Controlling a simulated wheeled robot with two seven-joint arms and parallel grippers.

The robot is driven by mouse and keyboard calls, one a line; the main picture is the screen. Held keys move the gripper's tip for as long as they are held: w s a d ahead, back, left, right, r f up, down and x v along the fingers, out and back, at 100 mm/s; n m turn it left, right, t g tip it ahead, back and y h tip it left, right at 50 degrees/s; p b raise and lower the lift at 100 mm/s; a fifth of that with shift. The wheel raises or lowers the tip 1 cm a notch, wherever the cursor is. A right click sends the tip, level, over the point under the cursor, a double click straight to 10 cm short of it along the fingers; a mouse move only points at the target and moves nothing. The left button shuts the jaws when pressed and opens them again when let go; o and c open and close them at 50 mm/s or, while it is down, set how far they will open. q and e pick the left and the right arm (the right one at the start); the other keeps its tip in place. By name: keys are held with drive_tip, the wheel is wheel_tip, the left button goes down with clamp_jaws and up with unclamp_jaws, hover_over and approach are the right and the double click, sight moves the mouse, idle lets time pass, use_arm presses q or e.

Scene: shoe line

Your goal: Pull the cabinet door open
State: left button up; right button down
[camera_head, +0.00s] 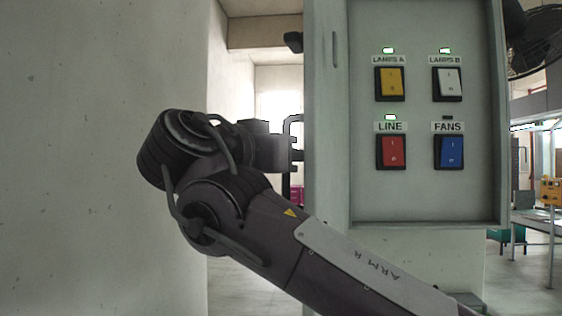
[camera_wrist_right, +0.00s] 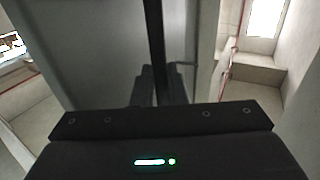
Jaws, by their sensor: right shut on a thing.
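The pale grey cabinet (camera_head: 428,205) stands right of centre in the head view. Its door (camera_head: 324,120) stands swung open at the left side, seen nearly edge-on, and the switch panel inside is exposed. The black bar handle (camera_head: 287,130) sticks out from the door's left face. My right gripper (camera_head: 292,155) is at the handle, its fingertips partly hidden there. In the right wrist view the gripper (camera_wrist_right: 160,88) is shut on the dark handle bar (camera_wrist_right: 155,35), with the grey door face (camera_wrist_right: 95,50) behind. My left gripper is not in view.
Inside the cabinet are a yellow switch (camera_head: 390,82), a white switch (camera_head: 447,83), a red switch (camera_head: 391,151) and a blue switch (camera_head: 449,151). A pale wall (camera_head: 80,220) stands close on the left, beside my right arm. A black fan (camera_head: 537,40) is at the upper right.

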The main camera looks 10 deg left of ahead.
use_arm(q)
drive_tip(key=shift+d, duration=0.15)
use_arm(e)
drive_tip(key=shift+d, duration=0.1)
drive_tip(key=c, duration=1.8)
unclamp_jaws()
drive_tip(key=shift+w, duration=0.2)
drive_tip(key=shift+s, duration=0.1)
drive_tip(key=shift+s, duration=0.25)
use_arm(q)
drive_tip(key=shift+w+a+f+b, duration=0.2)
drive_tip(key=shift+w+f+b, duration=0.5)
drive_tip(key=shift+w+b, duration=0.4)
use_arm(e)
drive_tip(key=v, duration=0.7)
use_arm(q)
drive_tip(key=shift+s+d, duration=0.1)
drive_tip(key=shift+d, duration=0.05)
